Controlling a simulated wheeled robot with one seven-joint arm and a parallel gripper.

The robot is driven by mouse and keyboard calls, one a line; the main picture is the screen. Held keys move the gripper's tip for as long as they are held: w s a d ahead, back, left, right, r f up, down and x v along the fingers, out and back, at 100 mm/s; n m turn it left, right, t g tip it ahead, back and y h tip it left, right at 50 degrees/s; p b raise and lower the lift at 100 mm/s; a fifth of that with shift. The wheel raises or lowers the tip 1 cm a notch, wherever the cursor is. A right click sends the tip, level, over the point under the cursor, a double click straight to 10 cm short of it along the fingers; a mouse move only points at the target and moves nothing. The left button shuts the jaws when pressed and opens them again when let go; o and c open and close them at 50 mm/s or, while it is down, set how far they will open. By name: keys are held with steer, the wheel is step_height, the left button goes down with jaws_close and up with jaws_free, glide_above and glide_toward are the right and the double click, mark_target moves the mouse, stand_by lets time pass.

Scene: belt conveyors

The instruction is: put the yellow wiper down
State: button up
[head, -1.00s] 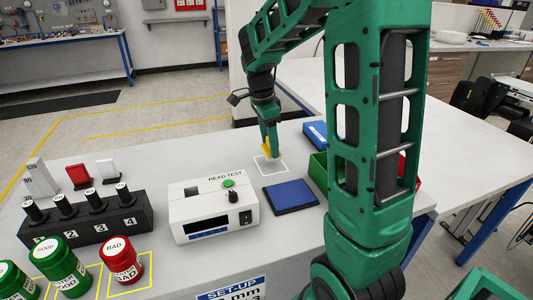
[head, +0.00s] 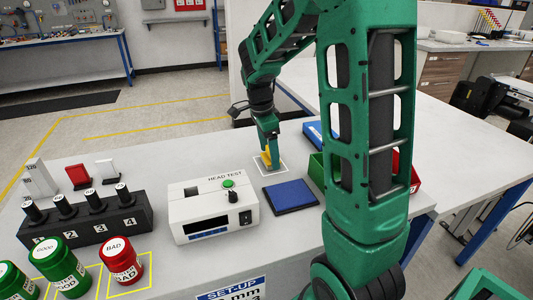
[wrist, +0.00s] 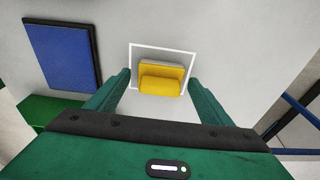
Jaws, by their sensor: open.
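The yellow wiper (wrist: 160,86) rests on the table inside a white outlined square (wrist: 132,58) in the wrist view. It has a yellow body and a paler strip along its far edge. My gripper (wrist: 160,95) is open, with one finger on each side of the wiper and visible gaps between fingers and wiper. In the head view my gripper (head: 269,157) points down over the square, and the wiper (head: 266,158) is partly hidden behind the fingers.
A blue pad (head: 290,196) lies near the square, beside the white head-test box (head: 212,211). A green bin (head: 318,170) and a red bin (head: 414,180) stand to the right, partly hidden by my arm. A black numbered rack (head: 85,220) and labelled jars (head: 121,260) stand at left.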

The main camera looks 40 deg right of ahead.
mark_target(264, 159)
step_height(264, 159, up, 10)
steer(key=a, duration=0.2)
steer(key=s+f+n, duration=0.2)
steer(key=s+n, duration=0.3)
steer(key=s, duration=0.4)
steer(key=s+f+n+y, duration=0.1)
steer(key=s+f+n, duration=0.1)
steer(key=s+n, duration=0.3)
steer(key=s+f+n+y, duration=0.1)
steer(key=s+n, duration=0.3)
steer(key=s, duration=0.9)
steer(key=shift+s+a+f+n, duration=0.25)
steer(key=shift+s+f+n, duration=0.15)
steer(key=shift+w, duration=0.15)
